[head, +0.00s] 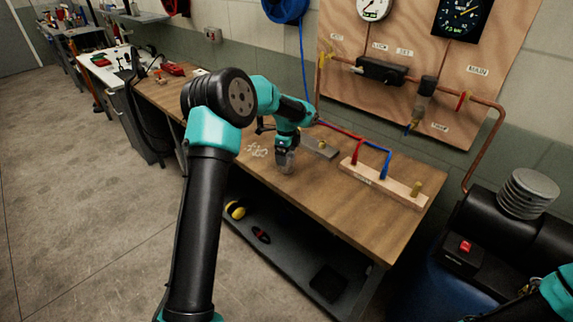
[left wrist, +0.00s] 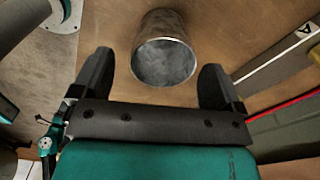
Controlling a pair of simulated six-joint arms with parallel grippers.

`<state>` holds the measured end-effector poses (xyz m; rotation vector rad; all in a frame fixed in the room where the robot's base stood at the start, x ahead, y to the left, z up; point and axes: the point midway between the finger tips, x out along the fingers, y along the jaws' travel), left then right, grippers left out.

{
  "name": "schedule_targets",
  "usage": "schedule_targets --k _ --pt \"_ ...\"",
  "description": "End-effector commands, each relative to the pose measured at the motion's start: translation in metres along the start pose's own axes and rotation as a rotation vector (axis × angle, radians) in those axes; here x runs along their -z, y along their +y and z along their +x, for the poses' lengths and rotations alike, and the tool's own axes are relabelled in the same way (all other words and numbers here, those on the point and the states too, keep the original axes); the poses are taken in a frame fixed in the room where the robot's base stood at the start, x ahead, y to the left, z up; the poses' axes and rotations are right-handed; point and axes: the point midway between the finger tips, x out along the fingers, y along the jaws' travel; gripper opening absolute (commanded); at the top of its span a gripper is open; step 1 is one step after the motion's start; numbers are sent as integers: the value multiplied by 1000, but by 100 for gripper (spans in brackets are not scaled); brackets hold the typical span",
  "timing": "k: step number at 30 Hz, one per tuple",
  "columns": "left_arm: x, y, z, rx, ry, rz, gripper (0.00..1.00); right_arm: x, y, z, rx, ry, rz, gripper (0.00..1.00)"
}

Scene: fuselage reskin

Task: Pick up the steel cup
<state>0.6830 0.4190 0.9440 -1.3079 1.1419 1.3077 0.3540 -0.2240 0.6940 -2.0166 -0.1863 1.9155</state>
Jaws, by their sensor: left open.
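The steel cup (left wrist: 165,55) is a grey metal cylinder with a round rim. In the left wrist view it is on the brown wooden surface, just beyond and between the fingertips of my left gripper (left wrist: 158,68). The fingers are spread apart with a gap on each side of the cup, and nothing is held. In the head view my left gripper (head: 285,154) is low over the workbench near its front edge; the cup is hard to tell from the gripper there. My right gripper is not in view; only part of my right arm shows at lower right.
The wooden workbench (head: 325,205) holds a wooden block (head: 395,187) with red and blue leads, and a grey plate (head: 320,147). Small white pieces (head: 257,150) lie left of the gripper. A gauge panel (head: 450,50) stands behind. A compressor (head: 500,240) is at right.

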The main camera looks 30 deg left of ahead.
Motion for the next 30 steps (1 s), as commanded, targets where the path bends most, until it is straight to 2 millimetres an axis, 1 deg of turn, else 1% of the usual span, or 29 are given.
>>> schedule_targets --k 3,6,9,12,25,30 --pt "-1 -2 18 -3 0 1 92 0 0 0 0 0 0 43" --pt "-1 -2 31 -3 0 0 92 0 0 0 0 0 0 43" --pt "-1 -3 40 -1 0 -1 92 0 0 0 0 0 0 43" --pt "-1 -3 43 -1 1 -1 92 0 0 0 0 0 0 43" --pt "-1 -3 42 0 1 0 92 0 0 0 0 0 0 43" --pt "-1 -3 42 0 1 0 76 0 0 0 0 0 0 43"
